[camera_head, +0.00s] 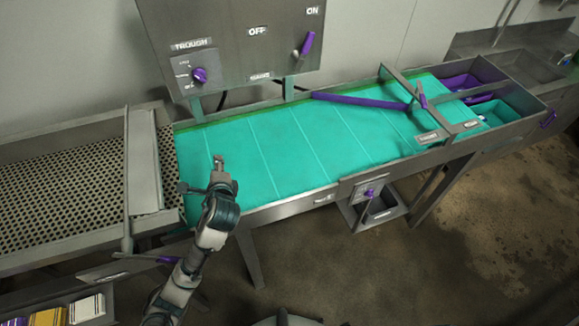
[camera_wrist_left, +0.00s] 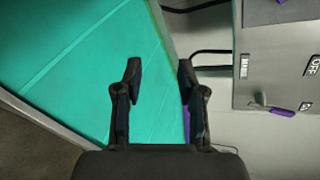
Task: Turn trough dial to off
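The trough dial (camera_head: 199,75) is a purple knob on a small plate marked TROUGH, at the left of the grey control panel (camera_head: 240,55). I cannot make out which mark it points to. My left gripper (camera_head: 219,161) is over the left part of the green conveyor belt (camera_head: 280,150), below the dial and apart from it. In the left wrist view its two fingers (camera_wrist_left: 158,72) stand apart with nothing between them. The dial is not seen in that view; part of the panel (camera_wrist_left: 275,60) is at its right. My right gripper is not in view.
A purple lever (camera_head: 307,44) is at the panel's right, between OFF and ON labels. A purple diverter bar (camera_head: 360,101) crosses the belt. A perforated metal trough (camera_head: 70,185) lies left. A lower purple knob (camera_head: 369,193) is on the front edge.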

